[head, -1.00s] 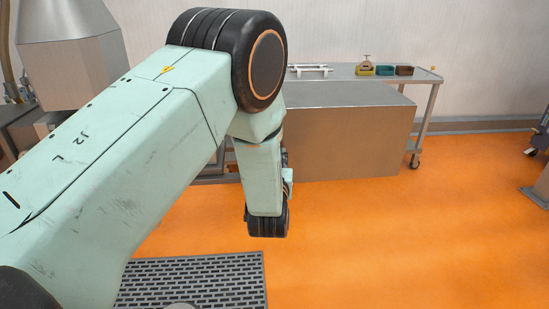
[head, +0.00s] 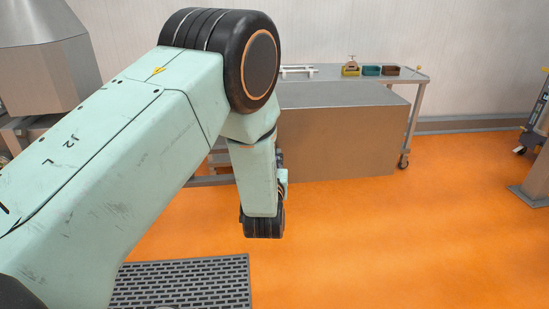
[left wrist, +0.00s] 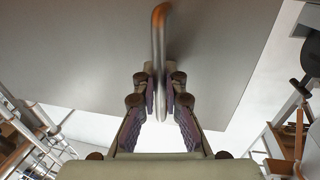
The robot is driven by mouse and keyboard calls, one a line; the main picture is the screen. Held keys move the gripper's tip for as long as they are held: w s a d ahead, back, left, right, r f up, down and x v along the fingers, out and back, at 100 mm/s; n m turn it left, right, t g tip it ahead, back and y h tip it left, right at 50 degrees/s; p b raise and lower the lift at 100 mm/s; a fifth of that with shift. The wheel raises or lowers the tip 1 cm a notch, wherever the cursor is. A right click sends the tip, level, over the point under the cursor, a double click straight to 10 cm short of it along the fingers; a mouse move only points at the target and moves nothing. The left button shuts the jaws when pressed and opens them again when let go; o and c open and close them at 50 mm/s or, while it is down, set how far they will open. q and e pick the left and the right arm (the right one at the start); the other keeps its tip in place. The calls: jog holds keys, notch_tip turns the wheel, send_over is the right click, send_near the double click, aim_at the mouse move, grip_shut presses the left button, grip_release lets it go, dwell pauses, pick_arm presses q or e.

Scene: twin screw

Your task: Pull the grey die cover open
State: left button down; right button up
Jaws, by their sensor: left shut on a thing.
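In the left wrist view, the grey die cover (left wrist: 85,50) is a large flat grey panel filling much of the upper picture. A bent metal bar handle (left wrist: 160,22) stands out from it. My left gripper (left wrist: 160,88) is shut on this handle, with one padded finger on each side of it. In the head view my left arm crosses from the lower left and bends downward. The left gripper and the die cover cannot be made out there. My right gripper is in neither view.
A brown box-shaped unit with a grey top (head: 335,130) stands ahead. Behind it is a cart (head: 412,80) with small yellow, teal and brown bins. A dark grate (head: 180,285) lies at the lower left. Orange floor (head: 400,240) is open at the right.

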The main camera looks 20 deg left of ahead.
pick_arm(q)
jog(key=shift+s+a+f, duration=0.1)
jog(key=shift+s+f, duration=0.05)
jog(key=c, duration=1.4)
grip_release()
jog(key=v, duration=0.7)
jog(key=shift+s, duration=0.15)
